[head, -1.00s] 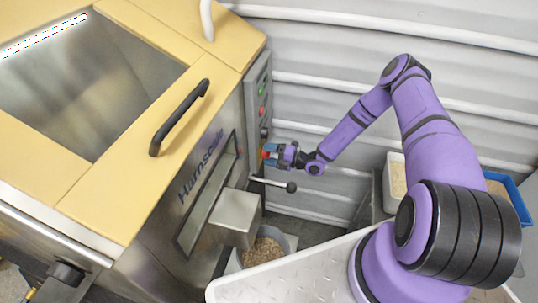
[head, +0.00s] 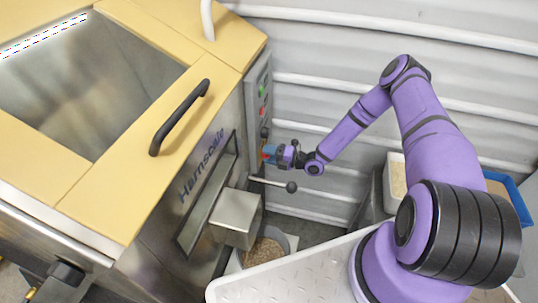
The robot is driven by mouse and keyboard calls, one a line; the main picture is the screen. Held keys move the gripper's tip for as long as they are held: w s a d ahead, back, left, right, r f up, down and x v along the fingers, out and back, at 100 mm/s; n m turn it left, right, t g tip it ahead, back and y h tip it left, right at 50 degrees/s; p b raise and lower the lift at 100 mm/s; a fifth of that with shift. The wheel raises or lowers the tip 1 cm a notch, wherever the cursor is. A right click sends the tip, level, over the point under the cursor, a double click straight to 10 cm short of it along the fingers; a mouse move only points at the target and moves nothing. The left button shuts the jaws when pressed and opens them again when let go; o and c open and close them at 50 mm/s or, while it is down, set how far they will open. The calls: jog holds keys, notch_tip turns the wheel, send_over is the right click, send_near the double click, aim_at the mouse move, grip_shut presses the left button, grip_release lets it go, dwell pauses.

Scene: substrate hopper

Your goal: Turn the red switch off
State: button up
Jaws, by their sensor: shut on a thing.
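The grey control panel (head: 252,88) is on the right side of the hopper machine. My gripper (head: 269,153) is at the lower part of this panel, with its blue fingers shut on a small part there. This is most likely the red switch, which the fingers now cover, so its position cannot be read. Above the gripper, the panel carries a green button (head: 262,91), a red button (head: 262,111) and a dark knob (head: 264,132), all clear of the fingers.
A lever with a black ball end (head: 291,187) sticks out just below my gripper. A black handle (head: 180,117) is on the yellow lid. A bucket of substrate (head: 264,249) stands under the metal spout (head: 236,217). The corrugated wall (head: 320,60) is behind my arm.

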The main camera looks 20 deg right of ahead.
jog(key=n, duration=0.4)
jog(key=shift+f, duration=0.15)
jog(key=n, duration=0.4)
jog(key=shift+f+n, duration=0.1)
jog(key=shift+n, duration=0.3)
jog(key=n, duration=0.4)
jog(key=shift+w+d, duration=0.1)
jog(key=shift+d, duration=0.05)
jog(key=shift+f+n, duration=0.1)
jog(key=shift+n, duration=1.8)
jog(key=o, duration=0.9)
jog(key=shift+w, duration=0.1)
jog(key=v, duration=1.1)
